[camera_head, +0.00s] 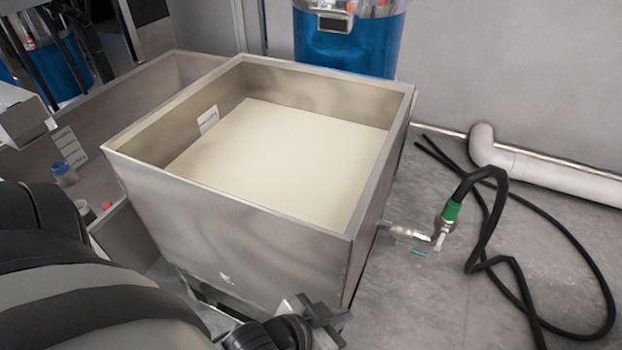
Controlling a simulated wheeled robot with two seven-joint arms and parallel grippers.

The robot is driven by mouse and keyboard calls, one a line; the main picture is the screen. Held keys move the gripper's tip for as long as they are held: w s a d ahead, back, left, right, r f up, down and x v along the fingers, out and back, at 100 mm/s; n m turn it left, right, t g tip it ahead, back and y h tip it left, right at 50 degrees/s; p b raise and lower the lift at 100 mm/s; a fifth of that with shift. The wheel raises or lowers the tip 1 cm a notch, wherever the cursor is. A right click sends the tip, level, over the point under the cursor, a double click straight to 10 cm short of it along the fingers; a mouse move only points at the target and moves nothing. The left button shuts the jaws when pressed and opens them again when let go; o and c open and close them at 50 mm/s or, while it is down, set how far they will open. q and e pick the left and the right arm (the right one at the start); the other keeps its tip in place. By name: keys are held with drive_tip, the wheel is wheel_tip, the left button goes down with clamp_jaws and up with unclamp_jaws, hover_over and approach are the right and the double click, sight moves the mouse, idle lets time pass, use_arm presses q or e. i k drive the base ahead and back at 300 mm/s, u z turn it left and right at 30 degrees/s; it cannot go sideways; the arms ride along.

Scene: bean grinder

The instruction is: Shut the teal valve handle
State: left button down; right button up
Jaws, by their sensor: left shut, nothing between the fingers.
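The small teal valve handle (418,252) sits just below a metal valve and outlet pipe (400,230) on the right side of a square steel tank (235,232). A green hose fitting (451,211) joins the valve to a black hose (470,185). The handle is small in this view, so I cannot tell its exact angle. My left gripper (328,318) is shut and empty, low in front of the tank's near right corner. It is apart from the handle, to its left and nearer to me. My right gripper is not in view.
The tank holds a flat cream-coloured surface (285,150). The black hose loops over the grey floor (430,310) at the right. A white pipe (560,175) runs along the wall. A blue container (345,45) stands behind the tank. A second steel basin (165,75) adjoins at left.

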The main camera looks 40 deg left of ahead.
sight(419, 253)
drive_tip(key=u, duration=0.05)
drive_tip(key=k, duration=1.1)
drive_tip(key=u, duration=0.85)
